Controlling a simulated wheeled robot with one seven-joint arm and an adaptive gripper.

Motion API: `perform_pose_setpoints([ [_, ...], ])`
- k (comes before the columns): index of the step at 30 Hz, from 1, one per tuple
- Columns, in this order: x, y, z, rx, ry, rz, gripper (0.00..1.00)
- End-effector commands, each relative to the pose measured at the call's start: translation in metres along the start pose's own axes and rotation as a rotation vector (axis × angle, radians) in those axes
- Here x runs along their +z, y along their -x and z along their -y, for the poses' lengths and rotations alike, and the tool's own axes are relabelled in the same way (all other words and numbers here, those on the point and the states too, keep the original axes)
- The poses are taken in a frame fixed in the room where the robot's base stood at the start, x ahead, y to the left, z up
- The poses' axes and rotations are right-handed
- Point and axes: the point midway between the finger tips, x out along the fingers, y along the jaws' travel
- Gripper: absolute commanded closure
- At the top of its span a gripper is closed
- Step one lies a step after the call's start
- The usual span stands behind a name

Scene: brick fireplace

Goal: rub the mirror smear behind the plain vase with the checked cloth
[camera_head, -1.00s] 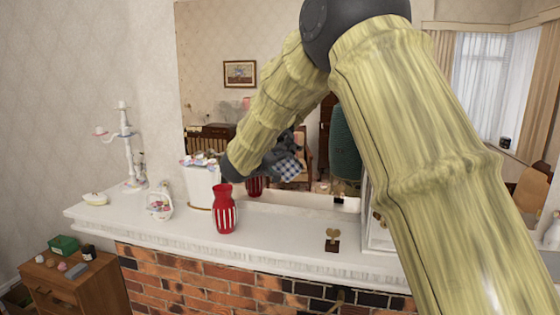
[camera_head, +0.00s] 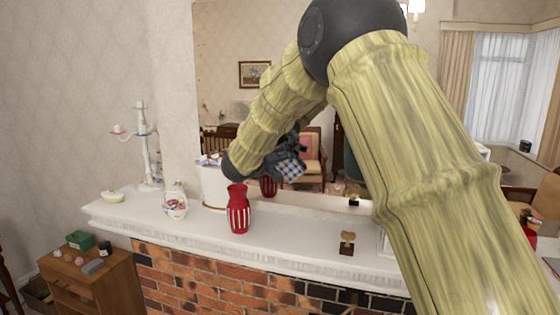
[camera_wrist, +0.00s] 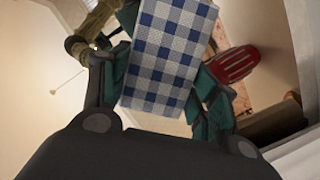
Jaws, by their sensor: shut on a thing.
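My gripper (camera_wrist: 160,88) is shut on the blue-and-white checked cloth (camera_wrist: 168,50), which hangs out between the fingers. In the head view the cloth (camera_head: 291,169) shows small, beside the dark gripper parts and in front of the mirror (camera_head: 225,70). I cannot tell whether it touches the glass. A white vase-like pot (camera_head: 213,190) stands on the mantel, partly covered by my wrist. A red vase with white stripes (camera_head: 238,210) stands right of it, and its reflection shows in the mirror. No smear can be made out; my arm hides part of the glass.
The white mantel shelf (camera_head: 300,238) also holds a candelabra (camera_head: 148,150), a small basket (camera_head: 175,203), a white dish (camera_head: 112,197) and a small dark-based ornament (camera_head: 347,243). Brick lies below. A wooden cabinet (camera_head: 95,285) stands at lower left.

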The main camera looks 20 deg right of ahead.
Motion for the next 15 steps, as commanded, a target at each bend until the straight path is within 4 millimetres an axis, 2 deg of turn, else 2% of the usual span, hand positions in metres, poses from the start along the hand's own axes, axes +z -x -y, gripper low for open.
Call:
perform_pose_setpoints([
  [15,0.009,0.035,-0.001,0.000,0.000,0.000,0.59],
])
